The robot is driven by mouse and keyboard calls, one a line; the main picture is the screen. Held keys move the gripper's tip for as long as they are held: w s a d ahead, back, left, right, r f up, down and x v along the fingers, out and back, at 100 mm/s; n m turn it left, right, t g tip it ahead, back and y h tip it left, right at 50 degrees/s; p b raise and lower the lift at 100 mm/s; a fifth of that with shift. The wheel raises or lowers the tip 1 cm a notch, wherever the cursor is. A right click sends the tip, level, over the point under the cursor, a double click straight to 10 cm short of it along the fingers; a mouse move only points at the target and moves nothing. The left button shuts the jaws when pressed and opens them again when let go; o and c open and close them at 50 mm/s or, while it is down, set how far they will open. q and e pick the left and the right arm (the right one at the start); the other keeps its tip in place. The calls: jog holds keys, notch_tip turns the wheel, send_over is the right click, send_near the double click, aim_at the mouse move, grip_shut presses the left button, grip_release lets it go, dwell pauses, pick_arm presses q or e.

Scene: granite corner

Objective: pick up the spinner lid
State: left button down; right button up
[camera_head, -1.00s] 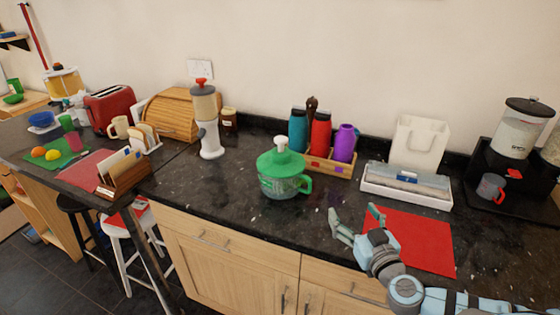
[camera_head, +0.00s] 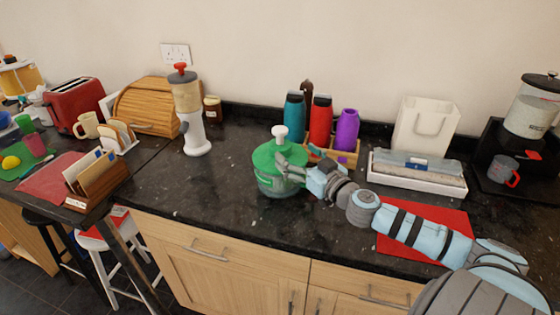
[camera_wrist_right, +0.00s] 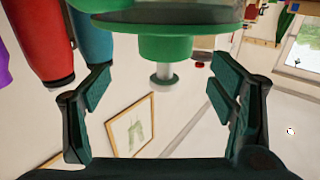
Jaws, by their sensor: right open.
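The salad spinner stands on the dark counter, a clear bowl (camera_head: 277,187) under the green spinner lid (camera_head: 268,157) with a white knob (camera_head: 280,132) on top. The lid sits on the bowl. My right gripper (camera_head: 297,165) is at the right side of the lid and hides part of it and the bowl's handle. In the right wrist view the picture is inverted; the lid (camera_wrist_right: 165,46) and its knob (camera_wrist_right: 163,76) show ahead, between the open fingers (camera_wrist_right: 155,88) with space on both sides. My left gripper is not in view.
Behind the spinner stand a teal bottle (camera_head: 294,110), a red bottle (camera_head: 320,122) and a purple bottle (camera_head: 347,129) in a wooden holder. A white grinder (camera_head: 190,112) stands left. A red mat (camera_head: 460,217) lies under my right arm. Counter left of the spinner is clear.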

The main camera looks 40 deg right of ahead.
aim_at(280, 143)
jog(key=w, duration=0.3)
jog(key=shift+w+a+p, duration=0.15)
jog(key=shift+w+p, duration=0.2)
jog(key=shift+p, duration=0.05)
jog(key=w, duration=0.2)
jog(key=shift+w+f, duration=0.15)
jog(key=shift+w, duration=0.65)
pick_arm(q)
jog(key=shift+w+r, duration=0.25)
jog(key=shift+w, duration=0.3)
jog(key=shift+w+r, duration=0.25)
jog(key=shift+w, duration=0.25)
pick_arm(e)
jog(key=c, duration=1.4)
